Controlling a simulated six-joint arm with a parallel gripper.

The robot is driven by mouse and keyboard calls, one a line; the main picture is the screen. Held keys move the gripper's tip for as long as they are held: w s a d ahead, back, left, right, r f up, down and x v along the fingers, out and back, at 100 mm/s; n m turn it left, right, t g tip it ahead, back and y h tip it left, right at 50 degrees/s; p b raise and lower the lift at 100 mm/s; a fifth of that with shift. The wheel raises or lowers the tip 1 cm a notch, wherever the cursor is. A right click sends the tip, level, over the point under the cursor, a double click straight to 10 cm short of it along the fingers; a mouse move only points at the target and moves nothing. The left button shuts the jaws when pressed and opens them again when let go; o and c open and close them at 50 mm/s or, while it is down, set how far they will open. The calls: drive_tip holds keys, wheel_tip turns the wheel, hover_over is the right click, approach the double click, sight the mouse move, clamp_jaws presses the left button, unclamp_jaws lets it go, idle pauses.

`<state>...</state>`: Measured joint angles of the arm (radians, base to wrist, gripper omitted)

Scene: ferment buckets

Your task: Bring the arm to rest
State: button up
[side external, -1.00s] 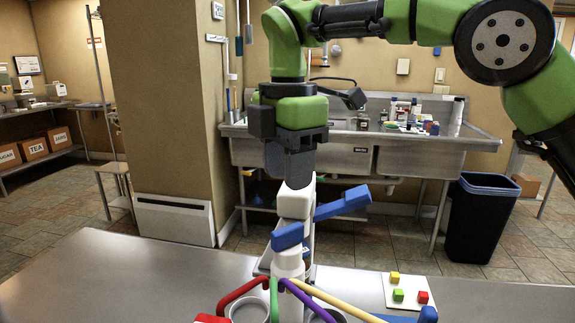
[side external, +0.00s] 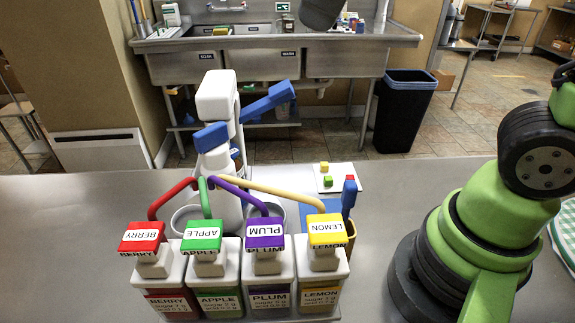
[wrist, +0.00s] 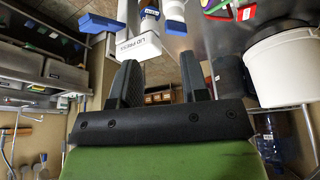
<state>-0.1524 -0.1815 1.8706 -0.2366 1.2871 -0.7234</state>
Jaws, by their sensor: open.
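My gripper (wrist: 160,80) shows in the wrist view with its two dark fingers apart and nothing between them. In the side view a dark grey part that looks like my gripper's end (side external: 322,10) hangs at the top edge, high above the table and in front of the sinks; its fingers cannot be made out there. The white lid press (side external: 217,100) with blue handles stands on the table behind the dispensers; its labelled top (wrist: 138,46) is beyond my fingers in the wrist view.
Berry (side external: 165,280), apple (side external: 213,280), plum (side external: 267,280) and lemon (side external: 321,280) dispensers stand in a row at the front. A white board (side external: 338,178) holds coloured cubes. A white bucket (wrist: 285,68) shows at the right of the wrist view. Bare table lies left of the dispensers.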

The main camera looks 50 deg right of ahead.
drive_tip(key=s+d+f+m+t, duration=0.2)
drive_tip(key=s+f+m+t, duration=0.1)
drive_tip(key=s+m, duration=0.6)
drive_tip(key=shift+d+f+m, duration=0.3)
drive_tip(key=shift+d+f, duration=0.05)
drive_tip(key=shift+f, duration=0.3)
